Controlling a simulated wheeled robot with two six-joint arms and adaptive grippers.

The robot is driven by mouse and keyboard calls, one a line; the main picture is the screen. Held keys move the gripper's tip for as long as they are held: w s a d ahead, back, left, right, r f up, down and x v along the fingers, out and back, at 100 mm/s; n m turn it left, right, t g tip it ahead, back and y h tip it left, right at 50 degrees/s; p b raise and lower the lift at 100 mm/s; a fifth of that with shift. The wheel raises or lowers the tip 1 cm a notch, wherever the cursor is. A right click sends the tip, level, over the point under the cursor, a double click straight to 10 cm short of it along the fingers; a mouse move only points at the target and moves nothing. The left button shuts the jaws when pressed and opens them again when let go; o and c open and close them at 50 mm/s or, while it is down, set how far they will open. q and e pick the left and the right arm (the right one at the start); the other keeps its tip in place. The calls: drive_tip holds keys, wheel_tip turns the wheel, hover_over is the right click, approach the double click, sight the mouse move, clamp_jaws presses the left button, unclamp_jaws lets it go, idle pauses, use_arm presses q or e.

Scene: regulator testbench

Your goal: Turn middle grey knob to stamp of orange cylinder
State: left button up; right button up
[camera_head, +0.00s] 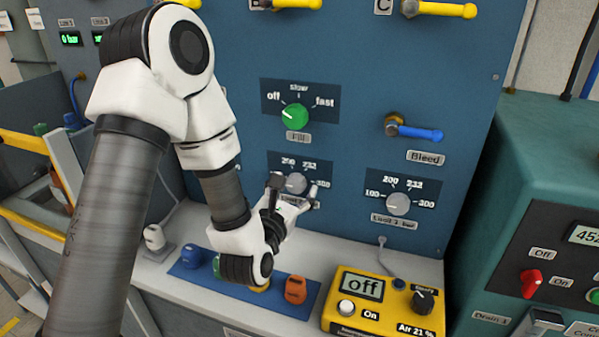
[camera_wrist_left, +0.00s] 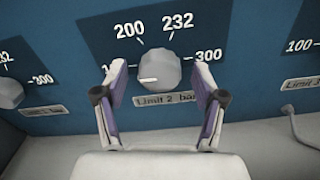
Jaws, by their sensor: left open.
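The middle grey knob (camera_head: 296,183) is on the blue panel, below the green knob. In the left wrist view this knob (camera_wrist_left: 160,67) has a "Limit 2 bar" label under it and the marks 200, 232 and 300 around it. Its white pointer line is toward the left. My left gripper (camera_head: 293,187) is open in front of the knob; in the wrist view its fingers (camera_wrist_left: 160,72) stand on either side of it. I cannot tell whether they touch it. The left finger hides the leftmost mark. The orange cylinder (camera_head: 296,289) stands on the blue tray; its stamp is unreadable.
The blue tray (camera_head: 305,311) also holds blue (camera_head: 191,257) and partly hidden green and yellow cylinders, below my left arm. A right grey knob (camera_head: 398,204) and blue bleed lever (camera_head: 420,133) are to the right. A yellow meter (camera_head: 376,319) reading "Off" stands on the bench.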

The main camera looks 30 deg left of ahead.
use_arm(q)
drive_tip(key=shift+r, duration=0.2)
use_arm(e)
drive_tip(key=shift+w+a+r, duration=0.1)
drive_tip(key=shift+w, duration=0.15)
use_arm(q)
drive_tip(key=c, duration=1.1)
drive_tip(key=shift+c, duration=0.2)
